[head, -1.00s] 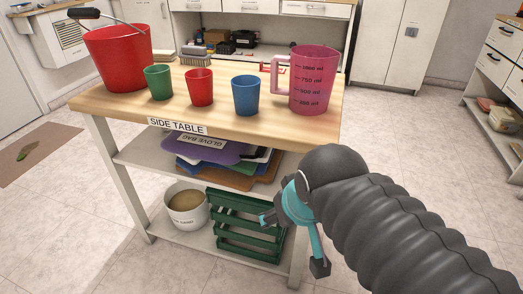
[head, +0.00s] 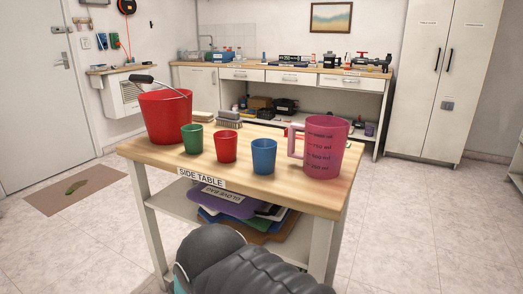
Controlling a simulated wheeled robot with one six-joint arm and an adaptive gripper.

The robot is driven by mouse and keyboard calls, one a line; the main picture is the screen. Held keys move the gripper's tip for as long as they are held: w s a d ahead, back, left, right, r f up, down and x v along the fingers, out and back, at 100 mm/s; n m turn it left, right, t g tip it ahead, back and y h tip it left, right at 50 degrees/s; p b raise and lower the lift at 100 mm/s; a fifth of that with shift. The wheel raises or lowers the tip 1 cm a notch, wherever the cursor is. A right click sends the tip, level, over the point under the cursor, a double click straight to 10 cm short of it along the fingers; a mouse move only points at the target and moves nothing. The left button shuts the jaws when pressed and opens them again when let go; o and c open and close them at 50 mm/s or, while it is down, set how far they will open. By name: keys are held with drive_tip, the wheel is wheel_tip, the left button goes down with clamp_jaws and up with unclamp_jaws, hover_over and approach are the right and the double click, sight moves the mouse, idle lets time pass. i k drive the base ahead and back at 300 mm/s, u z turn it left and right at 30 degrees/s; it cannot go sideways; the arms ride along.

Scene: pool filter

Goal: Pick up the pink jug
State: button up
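The pink jug (head: 326,150) is a see-through measuring jug with dark volume marks. It stands upright at the right end of the side table (head: 160,158), with its handle (head: 293,142) on the left side. My arm shows at the bottom of the head view, below and in front of the table. Only its dark ribbed links are clear, with a bit of teal at the lower edge. My gripper's fingers are out of the picture, and nothing of mine touches the jug.
A blue cup (head: 264,156) stands just left of the jug, then a red cup (head: 226,146), a green cup (head: 192,138) and a red bucket (head: 165,116). A brush (head: 228,120) lies behind the cups. Open floor lies right of the table.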

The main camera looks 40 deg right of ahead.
sight(326, 136)
drive_tip(key=u, duration=0.35)
drive_tip(key=k, duration=0.55)
drive_tip(key=z, duration=1.45)
